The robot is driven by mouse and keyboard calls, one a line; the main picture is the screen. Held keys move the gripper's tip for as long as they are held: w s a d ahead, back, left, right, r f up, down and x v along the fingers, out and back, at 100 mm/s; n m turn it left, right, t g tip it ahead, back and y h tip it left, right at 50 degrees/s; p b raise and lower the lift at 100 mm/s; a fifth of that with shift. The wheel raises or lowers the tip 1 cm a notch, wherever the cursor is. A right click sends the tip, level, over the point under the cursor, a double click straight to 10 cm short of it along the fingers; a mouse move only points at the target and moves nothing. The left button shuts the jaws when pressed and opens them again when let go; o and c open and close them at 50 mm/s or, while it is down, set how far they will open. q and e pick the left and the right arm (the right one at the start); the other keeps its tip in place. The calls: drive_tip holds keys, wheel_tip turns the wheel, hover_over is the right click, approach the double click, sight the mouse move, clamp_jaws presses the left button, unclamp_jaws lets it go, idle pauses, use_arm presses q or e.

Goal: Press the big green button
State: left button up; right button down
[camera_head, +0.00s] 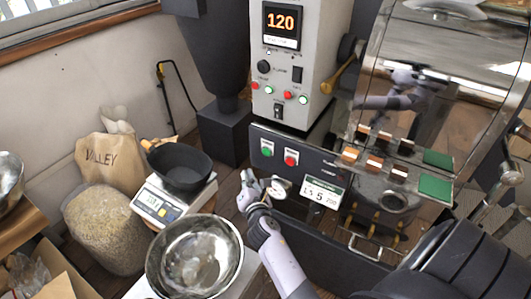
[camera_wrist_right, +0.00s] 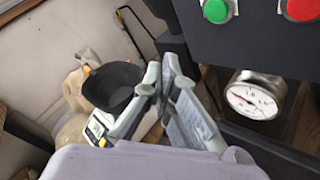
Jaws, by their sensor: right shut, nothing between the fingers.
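The big green button (camera_head: 267,148) sits on the dark front panel of the roaster, left of a big red button (camera_head: 291,158). In the right wrist view the green button (camera_wrist_right: 216,10) is at the top edge, partly cut off, with the red button (camera_wrist_right: 302,8) to its right. My right gripper (camera_head: 246,178) is shut and empty, below and a little left of the green button in the head view. In the wrist view its fingertips (camera_wrist_right: 161,72) are apart from the button in the picture. My left gripper is not in view.
A pressure gauge (camera_head: 280,188) is close to the right of my gripper. A scale (camera_head: 158,206) with a black pan (camera_head: 180,166) and a steel bowl (camera_head: 195,256) stand to the left. A control box (camera_head: 297,60) with smaller green and red buttons is above.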

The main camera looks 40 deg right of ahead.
drive_tip(key=w+d, duration=0.3)
drive_tip(key=d, duration=0.4)
drive_tip(key=shift+p, duration=0.35)
drive_tip(key=shift+d, duration=0.1)
idle(1.0)
drive_tip(key=shift+w+d, duration=0.1)
drive_tip(key=shift+d, duration=0.2)
drive_tip(key=shift+w+d, duration=0.15)
drive_tip(key=shift+d, duration=0.25)
idle(0.8)
drive_tip(key=shift+a, duration=0.1)
drive_tip(key=shift+s+a, duration=0.35)
drive_tip(key=shift+a, duration=0.35)
drive_tip(key=a, duration=0.1)
drive_tip(key=s+a, duration=0.1)
drive_tip(key=a, duration=0.1)
drive_tip(key=s+a, duration=0.1)
drive_tip(key=shift+a, duration=0.3)
